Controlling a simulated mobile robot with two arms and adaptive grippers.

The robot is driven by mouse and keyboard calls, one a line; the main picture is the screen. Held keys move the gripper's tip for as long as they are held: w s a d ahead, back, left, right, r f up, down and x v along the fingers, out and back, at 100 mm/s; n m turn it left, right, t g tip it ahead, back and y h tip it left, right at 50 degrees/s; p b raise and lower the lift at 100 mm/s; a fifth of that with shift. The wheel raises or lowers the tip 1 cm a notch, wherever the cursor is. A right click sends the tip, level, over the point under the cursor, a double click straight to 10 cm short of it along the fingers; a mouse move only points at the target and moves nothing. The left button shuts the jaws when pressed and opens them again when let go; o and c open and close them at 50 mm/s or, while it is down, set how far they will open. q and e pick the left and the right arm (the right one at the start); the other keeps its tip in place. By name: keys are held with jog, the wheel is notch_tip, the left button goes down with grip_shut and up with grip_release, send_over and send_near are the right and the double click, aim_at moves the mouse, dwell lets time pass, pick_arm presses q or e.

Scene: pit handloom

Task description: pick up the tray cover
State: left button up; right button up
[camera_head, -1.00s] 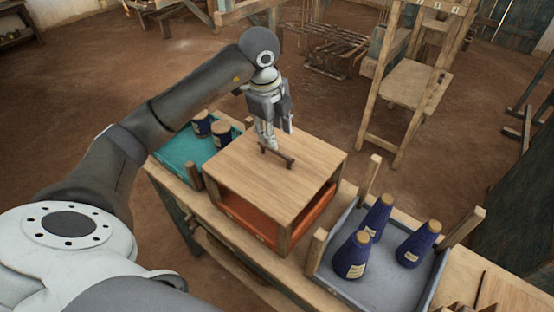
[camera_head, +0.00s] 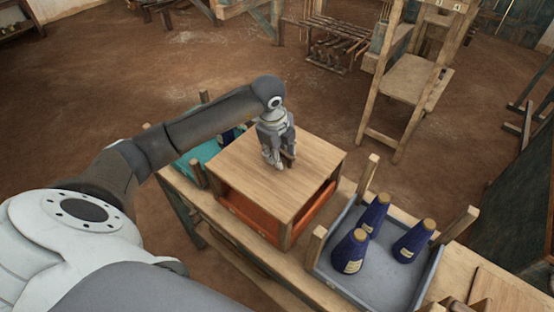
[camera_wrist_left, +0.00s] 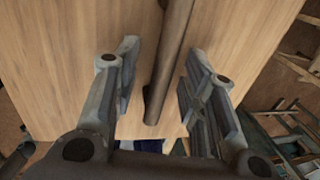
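The tray cover (camera_head: 245,178) is a light wooden box-like lid with open sides, standing over an orange tray (camera_head: 250,217) on the bench. A dark bar handle (camera_wrist_left: 168,60) runs across its top. In the head view, my left gripper (camera_head: 279,163) points down at the handle and hides most of it. In the left wrist view, the left gripper (camera_wrist_left: 161,65) is open, with one finger on each side of the handle and a visible gap on both sides. The cover rests in place. My right gripper is not in view.
A grey tray (camera_head: 345,285) with blue cones (camera_head: 350,253) stands right of the cover, with wooden posts at its corners. A teal tray (camera_head: 206,151) is to the left, partly behind my arm. A wooden chair-like frame (camera_head: 410,85) stands on the floor beyond.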

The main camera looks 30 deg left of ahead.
pick_arm(q)
grip_shut()
jog(key=shift+r, duration=0.2)
